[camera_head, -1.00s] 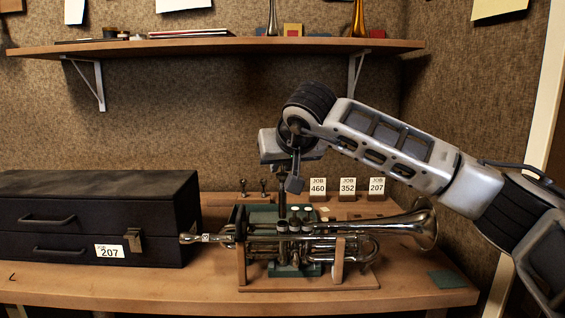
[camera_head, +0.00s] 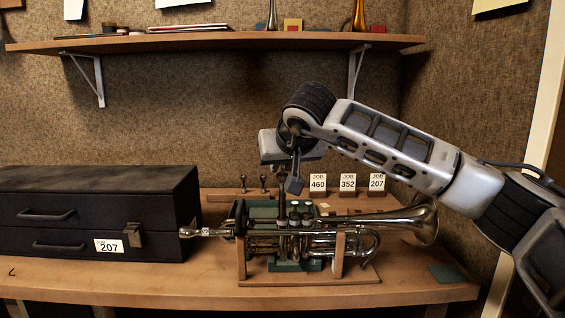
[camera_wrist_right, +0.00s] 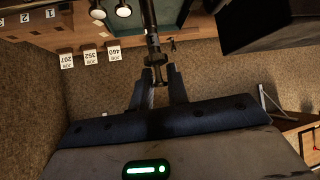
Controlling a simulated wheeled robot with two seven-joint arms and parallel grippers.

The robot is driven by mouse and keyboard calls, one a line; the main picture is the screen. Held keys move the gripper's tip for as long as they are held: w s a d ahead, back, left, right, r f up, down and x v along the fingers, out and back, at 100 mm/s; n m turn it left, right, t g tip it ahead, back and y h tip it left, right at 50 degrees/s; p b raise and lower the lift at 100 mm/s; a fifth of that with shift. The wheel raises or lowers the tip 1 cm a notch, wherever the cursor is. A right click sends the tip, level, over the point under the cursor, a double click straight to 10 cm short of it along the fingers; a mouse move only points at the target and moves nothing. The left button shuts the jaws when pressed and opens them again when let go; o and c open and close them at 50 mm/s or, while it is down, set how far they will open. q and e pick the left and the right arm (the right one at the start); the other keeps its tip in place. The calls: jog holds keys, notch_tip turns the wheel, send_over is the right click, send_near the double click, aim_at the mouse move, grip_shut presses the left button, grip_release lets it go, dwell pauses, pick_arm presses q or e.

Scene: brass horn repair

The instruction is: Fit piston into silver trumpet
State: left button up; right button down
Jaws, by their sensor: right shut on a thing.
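The silver trumpet (camera_head: 385,219) lies level in a wooden stand (camera_head: 340,258) on the bench, its bell to the right. My right gripper (camera_head: 292,184) is above its valves, pointing down. It is shut on the dark, slender piston (camera_head: 282,203), which stands upright over the valve section at the left end of the valve row. The piston also shows between the fingers in the right wrist view (camera_wrist_right: 153,40). I cannot tell how far its lower end is inside a casing. My left gripper is not in view.
A black case (camera_head: 80,215) tagged 207 stands left of the trumpet. Job cards 460 (camera_head: 318,183), 352 and 207 stand behind it on a wooden board. Two small pistons or pegs (camera_head: 243,184) stand at the back left. A shelf (camera_head: 220,44) hangs above.

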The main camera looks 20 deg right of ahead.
aim_at(284, 181)
pick_arm(q)
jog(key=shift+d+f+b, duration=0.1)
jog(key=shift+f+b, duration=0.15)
jog(key=shift+b, duration=0.25)
pick_arm(e)
jog(key=shift+f, duration=0.85)
pick_arm(q)
jog(key=shift+b, duration=0.3)
pick_arm(e)
jog(key=shift+f, duration=0.45)
pick_arm(q)
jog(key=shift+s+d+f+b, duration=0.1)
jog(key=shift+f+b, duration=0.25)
jog(key=shift+b, duration=0.15)
pick_arm(e)
jog(key=shift+f, duration=0.7)
pick_arm(q)
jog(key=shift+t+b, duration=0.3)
jog(key=shift+b, duration=0.1)
pick_arm(e)
jog(key=shift+f, duration=0.65)
pick_arm(q)
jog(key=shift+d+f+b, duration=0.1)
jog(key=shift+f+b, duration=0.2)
jog(key=shift+b, duration=0.3)
pick_arm(e)
jog(key=shift+f, duration=0.95)
